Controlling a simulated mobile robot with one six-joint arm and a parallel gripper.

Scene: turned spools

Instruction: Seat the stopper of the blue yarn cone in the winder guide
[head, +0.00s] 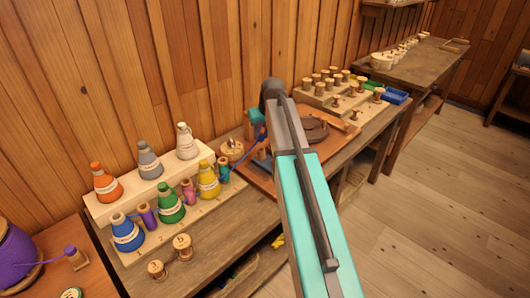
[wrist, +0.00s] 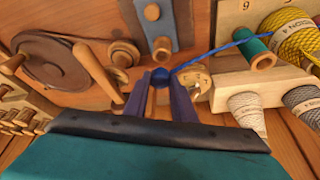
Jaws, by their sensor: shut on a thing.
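My gripper (wrist: 162,84) is shut on a small round blue stopper (wrist: 160,77), held at the fingertips in the wrist view. A blue yarn (wrist: 225,46) runs from it to the upper right. The blue yarn cone (head: 127,236) stands at the left front of the stepped rack in the head view. A blue plate with wooden pegs (wrist: 153,24), perhaps the winder guide, is just beyond the fingertips. I cannot tell whether the stopper touches it. In the head view my arm hides much of the winder board.
A teal spool (wrist: 257,52) and yellow cone (wrist: 293,38) are close on the right in the wrist view. A wooden handle (wrist: 96,70) and brown wheel (wrist: 58,58) are on the left. More cones and several spools fill the rack (head: 150,199).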

